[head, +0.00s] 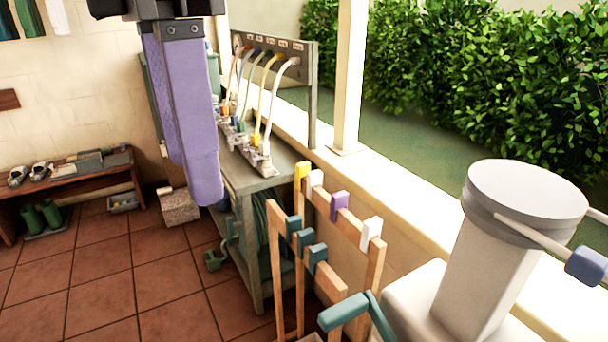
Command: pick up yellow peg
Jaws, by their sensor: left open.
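The yellow peg (301,173) sits upright at the far left end of the back rail of a wooden rack (273,250). Beside it on that rail are a white peg (315,178), a purple peg (339,204) and another white peg (371,231). My left gripper (194,180) hangs down at the upper left with long purple fingers. It is open, with nothing seen between the fingers, and appears left of the yellow peg, apart from it. The near finger partly covers the far one. My right gripper is not in view.
Several teal pegs (306,240) sit on the rack's front rail. A grey bench (230,180) with coloured hoses (268,95) stands behind it. A white cylinder with a grey top (525,205) fills the right foreground. Tiled floor (110,270) is clear at left.

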